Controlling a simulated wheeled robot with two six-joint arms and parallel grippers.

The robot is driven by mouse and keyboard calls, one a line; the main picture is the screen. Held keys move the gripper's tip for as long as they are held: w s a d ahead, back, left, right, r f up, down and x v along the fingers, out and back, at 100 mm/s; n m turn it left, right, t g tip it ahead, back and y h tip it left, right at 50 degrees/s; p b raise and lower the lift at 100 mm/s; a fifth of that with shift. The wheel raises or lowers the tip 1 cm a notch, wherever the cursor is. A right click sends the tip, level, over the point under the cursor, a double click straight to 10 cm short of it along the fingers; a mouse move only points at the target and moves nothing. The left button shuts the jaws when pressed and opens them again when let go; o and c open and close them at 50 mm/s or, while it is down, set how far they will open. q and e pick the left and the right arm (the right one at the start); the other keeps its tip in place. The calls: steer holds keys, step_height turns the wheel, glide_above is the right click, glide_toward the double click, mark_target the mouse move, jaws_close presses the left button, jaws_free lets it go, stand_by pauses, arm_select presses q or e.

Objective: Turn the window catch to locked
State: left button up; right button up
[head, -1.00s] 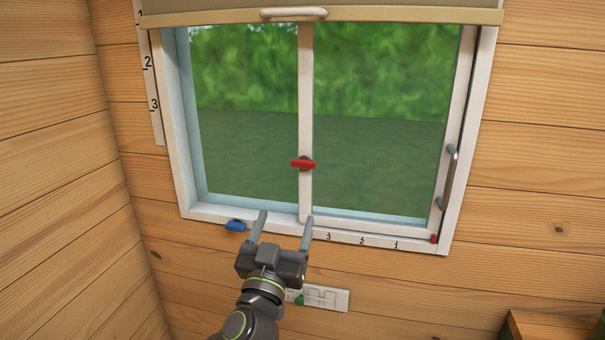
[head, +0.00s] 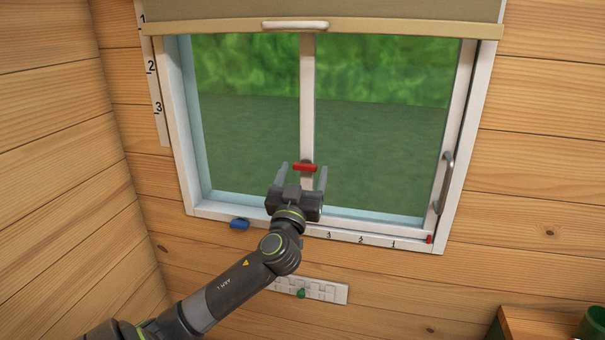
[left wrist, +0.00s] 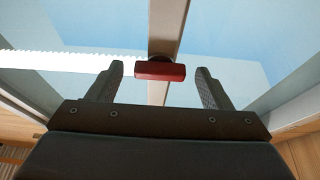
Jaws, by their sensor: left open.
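The red window catch (head: 305,168) lies crosswise on the white middle post (head: 307,110) of the window. It also shows in the left wrist view (left wrist: 160,71), where its bar is horizontal. My left gripper (head: 303,168) is open, with one finger on each side of the catch in the picture. In the left wrist view the catch appears between the two fingertips (left wrist: 161,72), with a gap on both sides. I cannot tell whether the fingertips have reached the catch in depth. My right gripper is not in view.
A blind with a white handle (head: 295,25) hangs over the window top. A grey handle (head: 443,183) is on the right sash. A blue piece (head: 239,224) sits at the lower frame. A slotted plate with a green knob (head: 301,293) is below. A green container (head: 593,325) stands lower right.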

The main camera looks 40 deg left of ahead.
arm_select(q)
steer(key=c, duration=1)
